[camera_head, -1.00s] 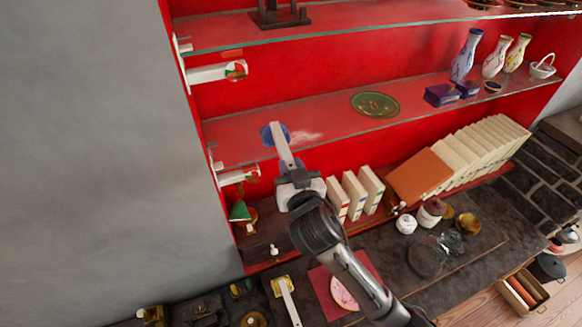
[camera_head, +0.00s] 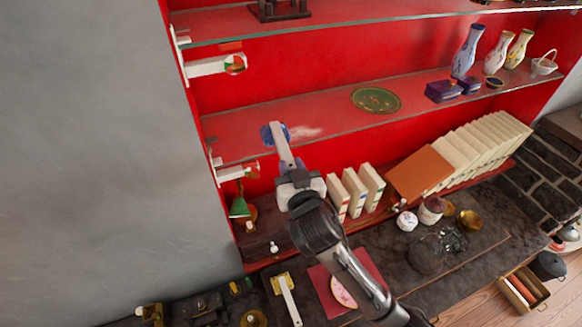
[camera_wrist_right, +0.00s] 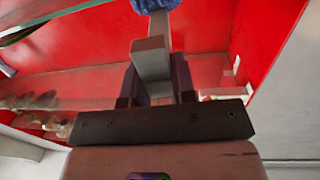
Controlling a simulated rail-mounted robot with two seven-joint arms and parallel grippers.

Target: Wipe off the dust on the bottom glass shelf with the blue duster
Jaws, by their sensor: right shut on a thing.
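My right gripper (camera_head: 297,178) is shut on the pale handle of the blue duster (camera_head: 273,133). The duster's blue head is at the left part of the bottom glass shelf (camera_head: 340,119). A whitish patch of dust (camera_head: 305,132) lies on that shelf just right of the head. In the right wrist view the fingers (camera_wrist_right: 158,85) close on the handle and the blue head (camera_wrist_right: 155,4) shows at the top edge. Whether the head touches the glass is hard to tell. My left gripper does not show.
A green plate (camera_head: 376,100) lies on the same shelf, with purple boxes (camera_head: 443,92) and vases (camera_head: 467,52) further right. A white wall bracket (camera_head: 215,66) juts out at the left. Books (camera_head: 355,190) stand below. The upper glass shelf (camera_head: 380,22) is above.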

